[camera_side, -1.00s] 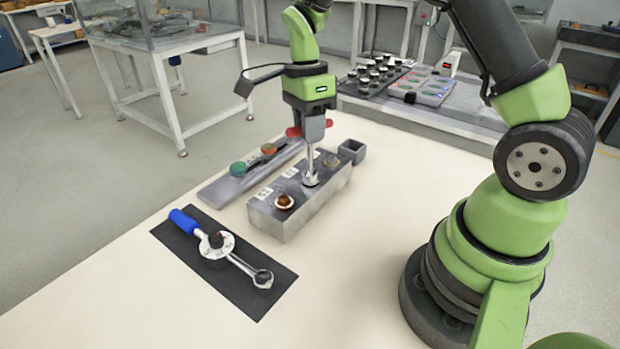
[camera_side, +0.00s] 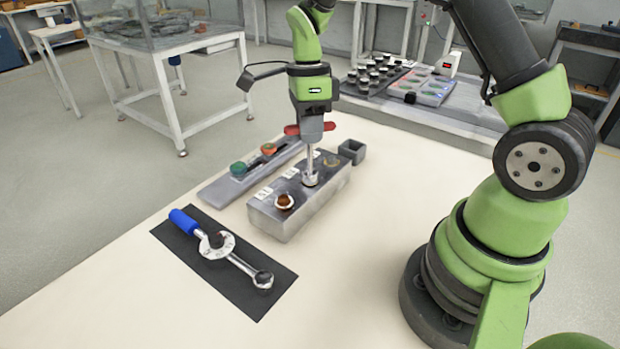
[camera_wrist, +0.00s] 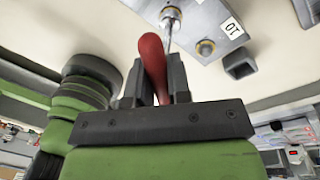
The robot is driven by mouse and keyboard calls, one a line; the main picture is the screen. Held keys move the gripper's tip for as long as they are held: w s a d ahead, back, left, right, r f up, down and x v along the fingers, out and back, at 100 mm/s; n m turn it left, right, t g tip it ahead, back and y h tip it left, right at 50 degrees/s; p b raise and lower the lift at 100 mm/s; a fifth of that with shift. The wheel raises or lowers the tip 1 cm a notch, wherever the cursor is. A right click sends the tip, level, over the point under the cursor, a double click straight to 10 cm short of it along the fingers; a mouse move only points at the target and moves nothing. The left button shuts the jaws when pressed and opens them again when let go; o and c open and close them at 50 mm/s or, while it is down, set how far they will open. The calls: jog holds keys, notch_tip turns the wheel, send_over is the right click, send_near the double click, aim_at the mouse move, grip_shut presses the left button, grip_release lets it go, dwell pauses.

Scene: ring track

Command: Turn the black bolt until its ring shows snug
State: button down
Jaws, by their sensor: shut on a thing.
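My gripper (camera_side: 312,132) is shut on the red handle (camera_side: 291,130) of a driver tool, also seen in the wrist view (camera_wrist: 153,62).
A blue-handled wrench (camera_side: 184,221) with a white dial lies on a black mat (camera_side: 241,294) at the front left. A rail (camera_side: 222,185) with green and orange knobs lies behind the block. A small grey open box (camera_side: 352,150) stands beyond its far end. The right tabletop is clear.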

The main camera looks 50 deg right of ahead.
jog(key=shift+r, duration=2.25)
dwell(0.6)
